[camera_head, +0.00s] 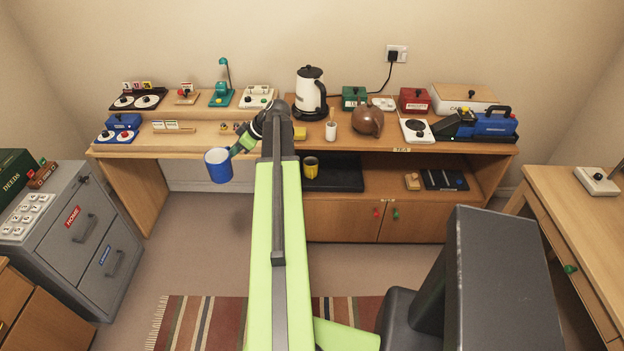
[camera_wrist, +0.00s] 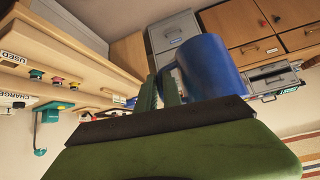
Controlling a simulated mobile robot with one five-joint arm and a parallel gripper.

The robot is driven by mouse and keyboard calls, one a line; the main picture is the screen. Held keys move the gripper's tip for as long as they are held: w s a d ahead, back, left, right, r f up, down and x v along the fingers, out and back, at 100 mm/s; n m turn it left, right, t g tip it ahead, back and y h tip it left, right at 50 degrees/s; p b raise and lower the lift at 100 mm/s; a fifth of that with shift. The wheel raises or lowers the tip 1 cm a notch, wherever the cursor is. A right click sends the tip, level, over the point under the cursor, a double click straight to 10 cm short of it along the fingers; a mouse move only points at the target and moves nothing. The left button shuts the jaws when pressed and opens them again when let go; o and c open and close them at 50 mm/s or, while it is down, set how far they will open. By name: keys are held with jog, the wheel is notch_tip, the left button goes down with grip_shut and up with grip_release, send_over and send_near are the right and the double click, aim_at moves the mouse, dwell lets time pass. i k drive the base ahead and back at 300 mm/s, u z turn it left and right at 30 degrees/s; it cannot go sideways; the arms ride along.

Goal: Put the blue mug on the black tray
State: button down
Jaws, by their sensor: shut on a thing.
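The blue mug (camera_head: 218,166) is in my gripper (camera_head: 236,150), held upright in the air in front of the desk's left part. In the wrist view the mug (camera_wrist: 208,68) stands just beyond the fingers (camera_wrist: 165,90), which are shut at its handle side. The black tray (camera_head: 340,178) lies on the lower shelf under the desk, right of my arm. A yellow mug (camera_head: 311,166) stands on the tray's left part. My arm hides the tray's left end.
The desk top (camera_head: 205,140) overhangs the shelf and holds a kettle (camera_head: 311,92), a brown teapot (camera_head: 367,120) and several devices. A grey cabinet (camera_head: 85,235) is at left. Open floor lies below the mug.

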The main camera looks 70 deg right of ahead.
aim_at(344, 174)
jog(key=u, duration=0.1)
jog(key=k, duration=1.25)
jog(key=z, duration=0.25)
